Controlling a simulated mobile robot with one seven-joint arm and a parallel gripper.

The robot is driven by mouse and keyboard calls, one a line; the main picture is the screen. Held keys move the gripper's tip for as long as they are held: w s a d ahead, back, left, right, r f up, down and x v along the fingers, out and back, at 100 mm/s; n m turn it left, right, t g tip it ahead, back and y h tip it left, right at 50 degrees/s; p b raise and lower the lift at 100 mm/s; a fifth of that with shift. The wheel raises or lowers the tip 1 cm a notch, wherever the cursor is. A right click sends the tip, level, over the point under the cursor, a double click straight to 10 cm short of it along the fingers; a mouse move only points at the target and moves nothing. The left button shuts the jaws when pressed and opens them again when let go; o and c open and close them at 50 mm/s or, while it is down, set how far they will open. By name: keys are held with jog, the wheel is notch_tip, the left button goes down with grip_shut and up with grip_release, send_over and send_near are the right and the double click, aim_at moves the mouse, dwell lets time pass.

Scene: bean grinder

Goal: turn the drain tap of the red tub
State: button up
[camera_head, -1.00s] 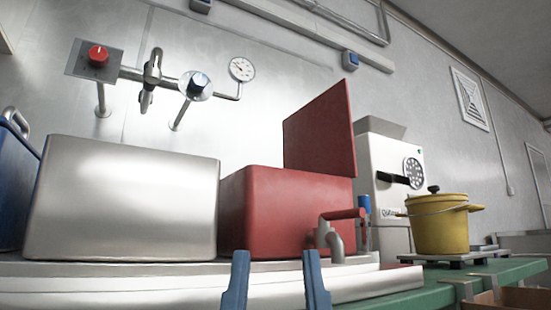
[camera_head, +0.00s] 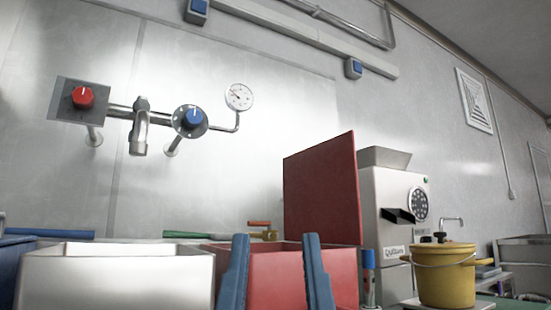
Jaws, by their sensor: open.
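The red tub (camera_head: 285,275) is at the lower middle, with its red lid (camera_head: 322,192) standing up at its right side. Its drain tap, with the red lever, is not visible now; the tub's lower front is below the picture edge. My gripper (camera_head: 273,240) shows as two blue fingers, spread apart with nothing between them. They overlap the red tub in the picture; how far they are from it I cannot tell.
A pale metal tub (camera_head: 115,282) stands left of the red tub. A white grinder (camera_head: 393,215) and a yellow pot (camera_head: 443,280) stand to the right. Wall pipework with a red knob (camera_head: 82,97), blue knob (camera_head: 192,119) and gauge (camera_head: 239,97) is above.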

notch_tip(320, 180, up, 8)
jog(key=p, duration=0.6)
jog(key=shift+p, duration=0.35)
jog(key=shift+f, duration=0.15)
jog(key=shift+c, duration=0.3)
